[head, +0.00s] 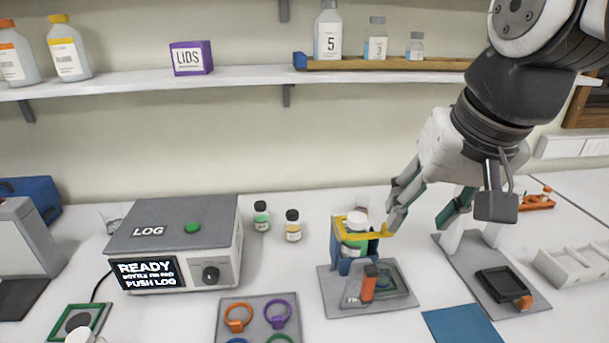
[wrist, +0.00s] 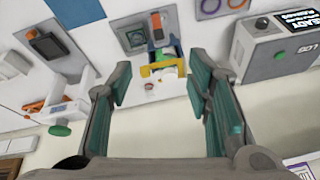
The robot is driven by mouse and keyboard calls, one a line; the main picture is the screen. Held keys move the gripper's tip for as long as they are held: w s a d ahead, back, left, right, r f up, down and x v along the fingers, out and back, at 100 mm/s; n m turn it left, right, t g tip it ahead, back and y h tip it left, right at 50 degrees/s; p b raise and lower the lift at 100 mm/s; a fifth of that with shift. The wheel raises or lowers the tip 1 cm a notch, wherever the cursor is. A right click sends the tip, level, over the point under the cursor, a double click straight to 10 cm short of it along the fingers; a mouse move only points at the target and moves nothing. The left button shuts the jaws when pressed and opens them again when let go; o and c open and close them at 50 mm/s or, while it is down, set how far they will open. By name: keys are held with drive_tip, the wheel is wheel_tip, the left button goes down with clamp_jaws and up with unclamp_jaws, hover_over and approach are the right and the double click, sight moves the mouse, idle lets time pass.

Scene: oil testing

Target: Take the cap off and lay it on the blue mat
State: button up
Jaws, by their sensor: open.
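The blue mat (head: 463,327) lies flat on the bench at the front right, and its visible part is bare; it also shows in the wrist view (wrist: 72,8). A bottle with a white label and green contents (head: 354,243) stands in a blue holder (head: 337,247) with a yellow clamp piece (head: 349,236) around its upper part. My gripper (head: 421,210) is open and empty, above and right of the holder. In the wrist view the clamp (wrist: 160,68) shows between my fingers (wrist: 158,92).
Two small black-capped bottles (head: 261,217) (head: 293,226) stand left of the holder, beside the LOG box (head: 180,225). An orange upright lever (head: 369,284) rises in front of the holder. A grey plate with a dark square pad (head: 497,283) lies to the right.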

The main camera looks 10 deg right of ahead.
drive_tip(key=w+m+g+b, duration=0.15)
drive_tip(key=w+m, duration=0.35)
drive_tip(key=w, duration=0.7)
drive_tip(key=m+g, duration=0.3)
drive_tip(key=m, duration=0.1)
hover_over(358, 217)
wheel_tip(358, 217, down, 4)
wheel_tip(358, 217, down, 7)
drive_tip(key=shift+s+r+p, duration=0.1)
drive_tip(key=shift+p, duration=0.35)
drive_tip(key=shift+f+p, duration=0.75)
drive_tip(key=shift+f, duration=2.3)
drive_tip(key=c, duration=0.5)
